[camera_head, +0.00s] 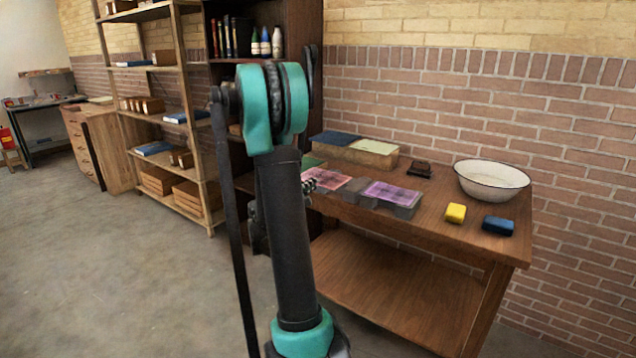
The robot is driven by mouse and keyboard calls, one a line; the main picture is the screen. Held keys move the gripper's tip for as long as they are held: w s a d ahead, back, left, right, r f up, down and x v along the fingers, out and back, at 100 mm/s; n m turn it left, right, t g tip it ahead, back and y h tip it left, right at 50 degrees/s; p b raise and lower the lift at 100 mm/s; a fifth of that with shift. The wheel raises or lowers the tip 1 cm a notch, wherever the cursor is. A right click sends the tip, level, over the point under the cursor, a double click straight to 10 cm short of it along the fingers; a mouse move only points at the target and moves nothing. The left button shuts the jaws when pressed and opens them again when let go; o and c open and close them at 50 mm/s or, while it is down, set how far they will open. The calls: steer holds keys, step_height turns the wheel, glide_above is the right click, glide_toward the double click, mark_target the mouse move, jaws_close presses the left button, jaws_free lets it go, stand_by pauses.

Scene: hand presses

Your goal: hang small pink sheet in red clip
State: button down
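A small pink sheet (328,179) lies flat near the left front edge of the wooden table (445,222), on or against grey blocks. A purple-pink sheet (392,193) lies to its right on a grey block (405,211). I cannot make out a red clip. My arm stands upright in front of the table's left end and hides much of it. Dark parts that may belong to my gripper (257,228) peek out beside the arm link. Its fingers are not clear, so I cannot tell whether it is open or holds anything.
A dark stamp-like object (419,168) and a box with blue and green tops (372,152) stand behind.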

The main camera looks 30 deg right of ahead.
steer(key=v, duration=0.7)
steer(key=shift+s+a, duration=0.15)
steer(key=shift+a, duration=0.1)
stand_by(0.3)
steer(key=w+a+f+n+t+y, duration=0.2)
steer(key=w+a+n+t+y, duration=0.3)
steer(key=w+a+y, duration=0.3)
steer(key=w+a+f+n+t+y, duration=0.3)
steer(key=w+a+n+t+y, duration=0.3)
steer(key=w+a, duration=1)
steer(key=a+n+y, duration=0.2)
steer(key=shift+n+y, duration=0.3)
steer(key=shift+w, duration=0.1)
